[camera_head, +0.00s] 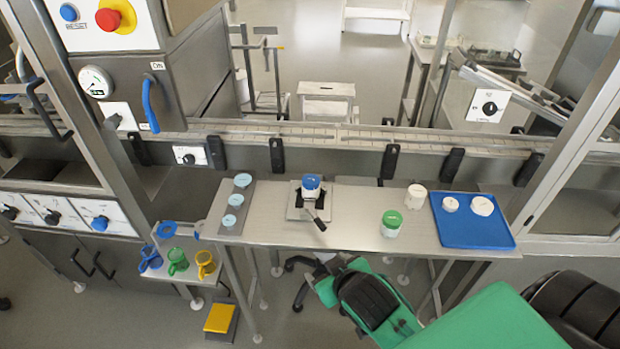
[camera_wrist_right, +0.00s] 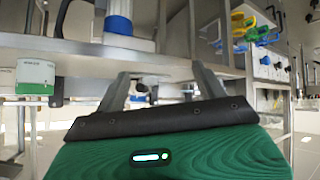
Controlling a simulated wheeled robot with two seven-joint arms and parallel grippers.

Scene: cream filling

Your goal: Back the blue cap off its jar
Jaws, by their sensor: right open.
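The jar with the blue cap (camera_head: 311,183) stands upright in a dark clamp on a metal plate (camera_head: 293,208), near the middle of the steel table. The cap sits on top of the jar. In the right wrist view, which looks upside down, the blue cap (camera_wrist_right: 118,24) shows at the upper left, outside the jaws. My right gripper (camera_head: 323,270) is in front of the table's near edge, below and apart from the jar. Its two fingers are spread, with nothing between them (camera_wrist_right: 160,82). My left gripper is in neither view.
A green-capped jar (camera_head: 390,222) and a white jar (camera_head: 415,196) stand right of the clamp. A blue tray (camera_head: 472,232) holds two white pieces. A dark strip with light-blue discs (camera_head: 235,201) lies left. The clamp's lever (camera_head: 317,221) points towards the near edge.

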